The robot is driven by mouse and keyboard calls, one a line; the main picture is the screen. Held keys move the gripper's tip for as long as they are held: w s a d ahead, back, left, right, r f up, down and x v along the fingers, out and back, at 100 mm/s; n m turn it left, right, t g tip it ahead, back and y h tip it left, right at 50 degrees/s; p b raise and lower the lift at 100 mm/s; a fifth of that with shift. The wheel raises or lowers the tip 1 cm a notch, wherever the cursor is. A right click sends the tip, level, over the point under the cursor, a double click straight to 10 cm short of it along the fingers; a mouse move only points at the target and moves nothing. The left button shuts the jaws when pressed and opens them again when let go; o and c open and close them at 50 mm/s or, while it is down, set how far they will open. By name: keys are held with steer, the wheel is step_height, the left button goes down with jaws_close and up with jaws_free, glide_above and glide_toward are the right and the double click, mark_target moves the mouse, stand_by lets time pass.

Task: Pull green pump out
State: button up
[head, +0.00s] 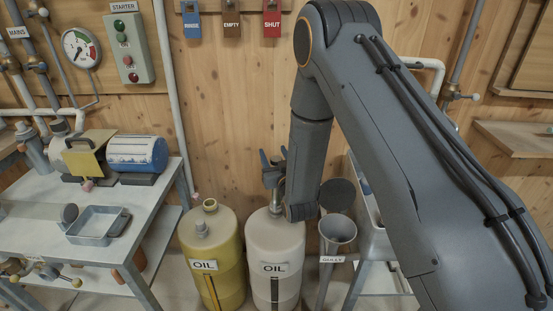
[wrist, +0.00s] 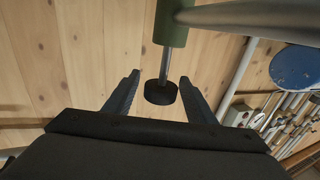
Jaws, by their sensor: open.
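The green pump (wrist: 171,28) shows in the wrist view as a green cylinder with a silver rod and a black round knob. My gripper (wrist: 159,78) is open, and the knob appears between its two fingers with space on both sides. I cannot tell the exact depth of the knob between them. In the head view my gripper (head: 273,158) is above the white oil drum (head: 275,247). My arm and gripper hide most of the pump there.
A yellow oil drum (head: 215,255) stands left of the white one. A grey funnel (head: 337,230) stands to the right. A workbench (head: 30,233) with a blue motor (head: 137,153) and a metal tray (head: 98,225) is at the left. The wooden wall is behind.

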steer(key=shift+w+a, duration=0.1)
steer(key=shift+w, duration=0.2)
jaws_close()
steer(key=c, duration=0.9)
jaws_free()
steer(key=c, duration=0.3)
steer(key=shift+c, duration=0.2)
steer(key=shift+r, duration=0.25)
